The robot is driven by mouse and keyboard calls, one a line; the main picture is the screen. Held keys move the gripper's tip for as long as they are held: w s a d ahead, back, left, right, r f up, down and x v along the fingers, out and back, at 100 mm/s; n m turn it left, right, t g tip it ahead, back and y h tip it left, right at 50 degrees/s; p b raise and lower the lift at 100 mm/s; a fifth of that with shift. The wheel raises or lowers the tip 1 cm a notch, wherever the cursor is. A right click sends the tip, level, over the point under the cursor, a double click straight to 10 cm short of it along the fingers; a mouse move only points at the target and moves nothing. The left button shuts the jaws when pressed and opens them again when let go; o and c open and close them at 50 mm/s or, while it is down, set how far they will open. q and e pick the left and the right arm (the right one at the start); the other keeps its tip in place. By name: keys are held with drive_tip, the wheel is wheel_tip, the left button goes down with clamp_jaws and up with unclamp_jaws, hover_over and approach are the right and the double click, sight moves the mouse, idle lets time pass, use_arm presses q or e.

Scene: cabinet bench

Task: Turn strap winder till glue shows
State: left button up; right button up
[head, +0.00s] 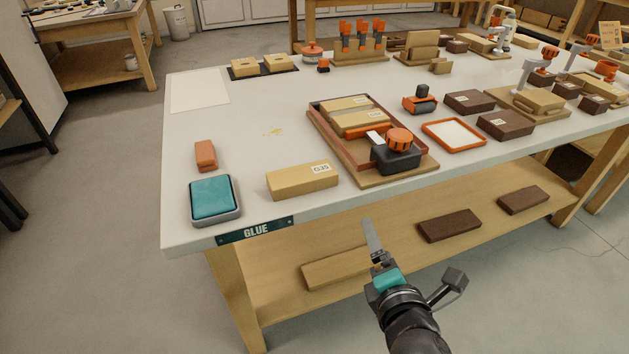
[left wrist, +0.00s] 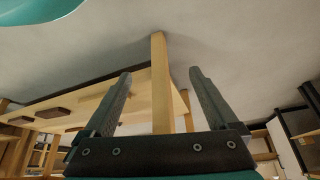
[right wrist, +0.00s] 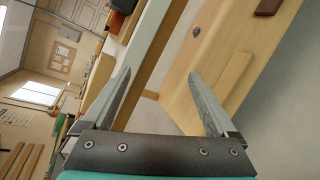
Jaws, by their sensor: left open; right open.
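The strap winder (head: 397,158) is a dark block with a ribbed orange knob (head: 399,139) on top. It stands at the near end of a wooden tray (head: 345,160). Two pale wood blocks (head: 358,119) lie side by side behind it, with an orange strap (head: 366,131) at their near side. I cannot make out glue at their joint. My right gripper (head: 371,238) is in front of the bench edge, below and apart from the winder; it is open and empty in the right wrist view (right wrist: 160,75). My left gripper (left wrist: 160,72) is open and empty, outside the head view.
A loose pale block (head: 302,181), a teal pad (head: 213,199) and an orange block (head: 205,155) lie at the bench's left front. An orange-rimmed tray (head: 453,121) and dark blocks (head: 505,124) stand right of the winder. A lower shelf (head: 290,290) holds more blocks. The bench's left middle is mostly clear.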

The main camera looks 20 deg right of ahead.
sight(401, 144)
use_arm(q)
drive_tip(key=s+a+f+g+y+p, duration=0.1)
drive_tip(key=s+a+f+g+p, duration=0.25)
drive_tip(key=s, duration=0.25)
use_arm(e)
drive_tip(key=w+d+r+n+t+h, duration=0.1)
drive_tip(key=d+r+n+h, duration=0.1)
drive_tip(key=r+n, duration=0.3)
drive_tip(key=w+d+r+n+t+h, duration=0.1)
drive_tip(key=d+r+n, duration=0.2)
drive_tip(key=r+n, duration=0.3)
drive_tip(key=b+x, duration=0.2)
drive_tip(key=x, duration=1.1)
drive_tip(key=shift+w+a+r+b, duration=0.1)
drive_tip(key=shift+a+b, duration=0.05)
drive_tip(key=shift+b, duration=0.15)
use_arm(q)
drive_tip(key=shift+t, duration=0.45)
drive_tip(key=shift+w+d+r, duration=0.3)
drive_tip(key=shift+w+r, duration=0.2)
drive_tip(key=shift+r, duration=0.3)
drive_tip(key=shift+w+d+r, duration=0.3)
drive_tip(key=shift+w+r, duration=0.15)
drive_tip(key=shift+r, duration=0.4)
drive_tip(key=shift+w+d+r, duration=0.3)
drive_tip(key=shift+w+r, duration=0.2)
drive_tip(key=shift+r, duration=0.3)
use_arm(e)
drive_tip(key=shift+x, duration=0.85)
drive_tip(key=shift+r, duration=0.1)
